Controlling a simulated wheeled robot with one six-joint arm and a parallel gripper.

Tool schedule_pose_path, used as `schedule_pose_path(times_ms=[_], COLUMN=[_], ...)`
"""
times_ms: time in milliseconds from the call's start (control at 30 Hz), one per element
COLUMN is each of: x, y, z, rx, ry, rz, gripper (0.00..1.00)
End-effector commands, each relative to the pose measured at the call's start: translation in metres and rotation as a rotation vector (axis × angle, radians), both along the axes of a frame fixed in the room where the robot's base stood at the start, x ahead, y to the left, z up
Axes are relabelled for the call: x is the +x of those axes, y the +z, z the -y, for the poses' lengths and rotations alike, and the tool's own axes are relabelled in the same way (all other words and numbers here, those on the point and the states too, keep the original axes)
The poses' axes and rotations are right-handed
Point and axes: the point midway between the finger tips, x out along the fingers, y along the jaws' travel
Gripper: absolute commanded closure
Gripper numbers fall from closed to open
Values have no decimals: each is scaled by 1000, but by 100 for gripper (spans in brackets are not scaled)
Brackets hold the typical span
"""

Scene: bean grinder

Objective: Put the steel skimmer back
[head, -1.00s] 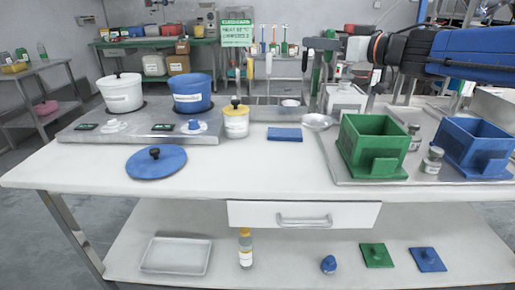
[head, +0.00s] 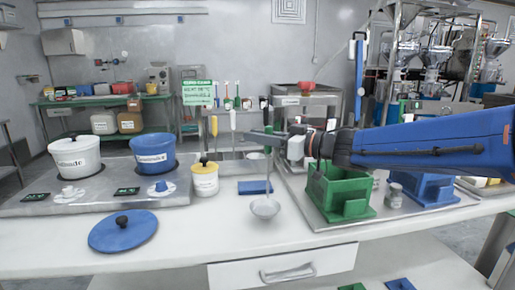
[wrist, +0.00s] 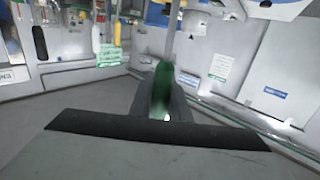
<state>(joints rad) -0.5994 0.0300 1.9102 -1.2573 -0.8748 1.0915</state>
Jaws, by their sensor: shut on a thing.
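The steel skimmer (head: 265,208) hangs upright in the head view, with its round bowl low, in front of the blue pad and left of the green bin. Its thin rod runs up to my gripper (head: 270,138). My gripper is shut on the skimmer near its top. In the wrist view a green handle (wrist: 163,80) stands between my fingers (wrist: 163,100). Behind, a yellow-handled tool (head: 214,126) and a white-handled tool (head: 232,121) hang at the rack. Whether the bowl touches the table is hard to tell.
A blue pad (head: 254,187), a yellow-lidded pot (head: 205,180) and a blue lid (head: 123,232) are on the table. A green bin (head: 340,192) and blue bin (head: 430,190) stand right. White (head: 75,158) and blue (head: 153,152) pots stand left. The table front is clear.

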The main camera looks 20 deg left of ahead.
Motion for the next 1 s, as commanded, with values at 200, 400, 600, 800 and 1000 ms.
schedule_pose_path(times_ms=[200,400,600,800,1000], x=[0,0,0,0,0], y=[-26,-28,-31,-31,-30], z=[0,0,0,0,0], rx=[0,1,1,0,0], ry=[0,-1,0,0,0], rz=[-1,0,-1,-1,0], gripper=[100,100,100,65,65])
